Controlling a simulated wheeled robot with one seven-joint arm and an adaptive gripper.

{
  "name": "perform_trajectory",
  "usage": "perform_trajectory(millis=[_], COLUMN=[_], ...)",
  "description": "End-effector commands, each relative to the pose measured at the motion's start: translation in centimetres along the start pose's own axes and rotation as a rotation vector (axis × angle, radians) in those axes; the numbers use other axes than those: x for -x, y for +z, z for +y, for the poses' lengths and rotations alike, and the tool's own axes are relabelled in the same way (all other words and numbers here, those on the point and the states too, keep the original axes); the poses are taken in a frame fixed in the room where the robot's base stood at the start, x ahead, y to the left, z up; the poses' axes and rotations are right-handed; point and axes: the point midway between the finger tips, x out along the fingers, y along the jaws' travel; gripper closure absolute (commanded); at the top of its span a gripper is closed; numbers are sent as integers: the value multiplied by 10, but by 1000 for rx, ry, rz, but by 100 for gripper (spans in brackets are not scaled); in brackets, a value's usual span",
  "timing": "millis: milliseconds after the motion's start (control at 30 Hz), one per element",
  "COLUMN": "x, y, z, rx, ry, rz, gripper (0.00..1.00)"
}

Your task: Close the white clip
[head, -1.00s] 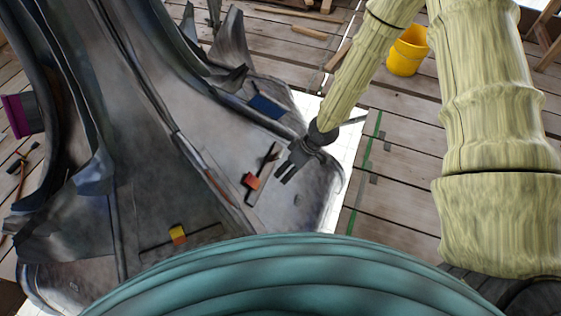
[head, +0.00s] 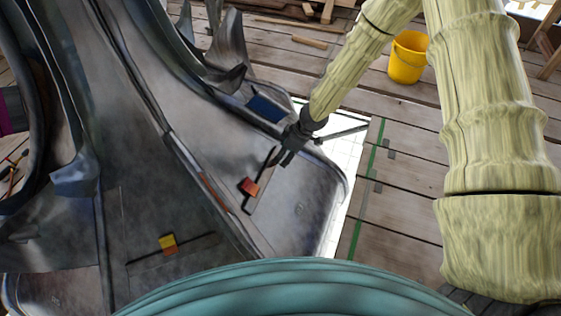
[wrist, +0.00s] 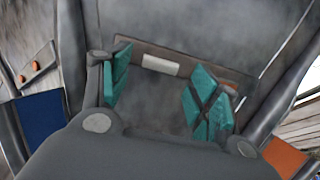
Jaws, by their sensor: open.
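In the wrist view, a pale whitish block (wrist: 160,65), which looks like the white clip, sits on a dark bar (wrist: 206,65) across the grey metal surface. It lies beyond and between my fingertips, apart from them; I cannot tell how its moving part stands. My gripper (wrist: 160,98) is open, with teal pads either side and nothing between them. In the head view, my gripper (head: 285,158) is over the upper end of the bar, and the white block cannot be made out there.
A red-orange block (head: 248,187) sits on the same bar. A yellow-and-orange block (head: 168,244) sits on another bar at lower left. A blue panel (head: 266,108) lies close behind my gripper. Upright metal fins (head: 229,45) rise at the back. A yellow bucket (head: 408,58) stands on the planks.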

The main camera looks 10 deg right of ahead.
Motion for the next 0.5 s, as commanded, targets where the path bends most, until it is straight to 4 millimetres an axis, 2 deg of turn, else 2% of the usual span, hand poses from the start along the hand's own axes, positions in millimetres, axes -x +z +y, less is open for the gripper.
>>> perform_trajectory(millis=[33,200,500], x=[-12,-34,-48], y=[2,2,0], z=[0,0,0], rx=[1,0,-2], ry=[0,0,1], rz=[-1,-1,0], gripper=[38,38,38])
